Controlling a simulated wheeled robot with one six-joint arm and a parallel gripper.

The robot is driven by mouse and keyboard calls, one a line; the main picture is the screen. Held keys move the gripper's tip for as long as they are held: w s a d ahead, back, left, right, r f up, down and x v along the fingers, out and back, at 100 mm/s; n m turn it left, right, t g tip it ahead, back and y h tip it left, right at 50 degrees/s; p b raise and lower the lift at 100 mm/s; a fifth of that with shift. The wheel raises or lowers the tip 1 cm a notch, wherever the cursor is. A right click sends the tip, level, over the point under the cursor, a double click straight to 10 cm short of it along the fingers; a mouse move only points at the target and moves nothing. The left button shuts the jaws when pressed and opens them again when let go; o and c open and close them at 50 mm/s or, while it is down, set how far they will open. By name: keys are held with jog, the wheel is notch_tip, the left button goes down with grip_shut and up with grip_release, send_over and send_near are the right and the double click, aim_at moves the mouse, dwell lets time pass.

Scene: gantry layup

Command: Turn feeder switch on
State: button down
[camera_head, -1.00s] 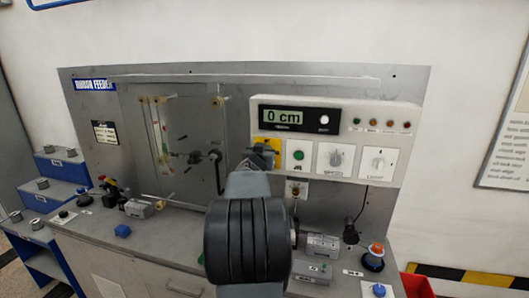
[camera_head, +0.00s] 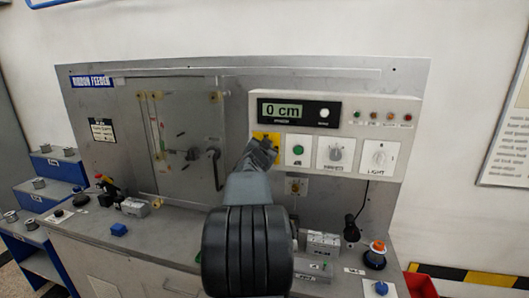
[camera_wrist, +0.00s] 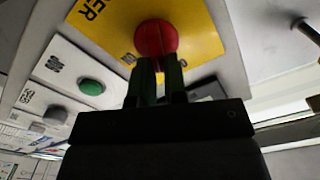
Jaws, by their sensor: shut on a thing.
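A red round switch knob (camera_wrist: 155,38) sits on a yellow plate (camera_wrist: 195,30), whose visible label letters end in "ER". In the head view the yellow plate (camera_head: 257,134) is at the left end of the light control box, mostly hidden by my gripper (camera_head: 265,150). In the wrist view my gripper's two fingers (camera_wrist: 156,68) meet the lower part of the red knob and are shut on it. The knob itself is hidden behind the gripper in the head view. The box's display (camera_head: 282,112) reads "0 cm".
A green button (camera_head: 298,150) is right of the yellow plate, then two rotary knobs (camera_head: 337,154) (camera_head: 379,155). Small lamps line the box's upper right. A clear-looking door (camera_head: 185,140) with a dark handle is on the left. A bench with small fittings lies below.

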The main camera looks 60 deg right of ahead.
jog(key=m+b, duration=0.2)
jog(key=m, duration=0.2)
jog(key=f+m+b, duration=0.1)
jog(key=m+b, duration=0.1)
jog(key=m, duration=0.2)
jog(key=s+m+b, duration=0.1)
jog(key=m+b, duration=0.1)
jog(key=m, duration=0.2)
jog(key=shift+d+f+m+b, duration=0.15)
jog(key=shift+f+m+b, duration=0.15)
jog(key=shift+f+b, duration=0.05)
dwell(0.5)
jog(key=c, duration=1.2)
grip_release()
jog(key=shift+o, duration=0.2)
jog(key=v, duration=1.4)
